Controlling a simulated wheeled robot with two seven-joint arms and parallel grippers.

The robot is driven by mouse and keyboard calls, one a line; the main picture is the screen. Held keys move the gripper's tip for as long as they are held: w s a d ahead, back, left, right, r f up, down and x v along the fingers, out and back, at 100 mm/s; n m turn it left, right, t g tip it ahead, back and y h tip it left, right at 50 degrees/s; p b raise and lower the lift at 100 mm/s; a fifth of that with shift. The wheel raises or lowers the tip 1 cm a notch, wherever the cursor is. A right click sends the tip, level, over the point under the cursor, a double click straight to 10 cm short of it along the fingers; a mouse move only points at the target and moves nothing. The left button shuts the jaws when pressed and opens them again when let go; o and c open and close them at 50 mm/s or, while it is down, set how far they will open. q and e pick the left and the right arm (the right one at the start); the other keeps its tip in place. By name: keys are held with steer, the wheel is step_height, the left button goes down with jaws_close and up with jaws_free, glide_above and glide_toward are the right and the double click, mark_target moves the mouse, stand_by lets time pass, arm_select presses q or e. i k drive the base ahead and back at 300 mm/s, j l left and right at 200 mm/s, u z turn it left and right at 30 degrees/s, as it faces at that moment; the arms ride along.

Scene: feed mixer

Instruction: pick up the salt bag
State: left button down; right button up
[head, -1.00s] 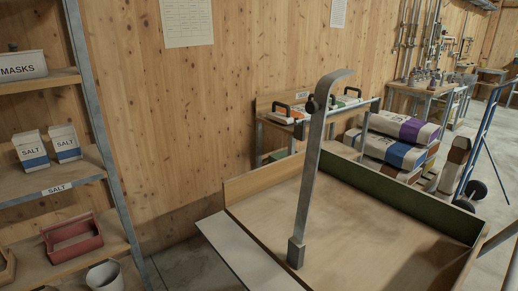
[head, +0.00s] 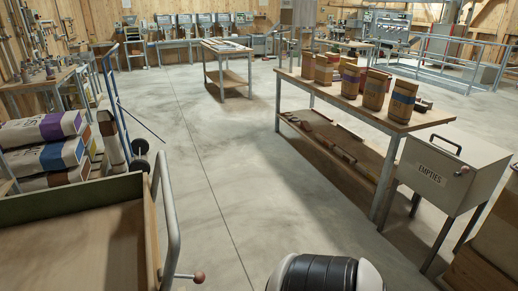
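The white salt bags with a blue band are not in view now. A second ago they stood on a shelf at the left. Neither of my grippers shows in the head view.
A low-sided cart (head: 70,205) with a metal handle fills the lower left, beside stacked sacks (head: 45,157) and a blue hand truck (head: 116,110). The workbench (head: 425,117) and an EMPTIES bin (head: 458,165) stand at the right. Open concrete floor (head: 225,160) lies between.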

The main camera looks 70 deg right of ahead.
mark_target(403, 99)
steer(key=z, duration=1.5)
steer(key=i+l+z, duration=0.15)
steer(key=l, duration=0.25)
steer(key=i+l+z, duration=0.1)
steer(key=l, duration=0.35)
steer(key=i+l+z, duration=0.15)
steer(key=l, duration=0.25)
steer(key=i+l+z, duration=0.15)
steer(key=l, duration=0.2)
steer(key=i+z, duration=0.4)
steer(key=i, duration=0.2)
steer(key=i+j+z, duration=0.2)
steer(key=i+z, duration=0.25)
steer(key=i, duration=0.15)
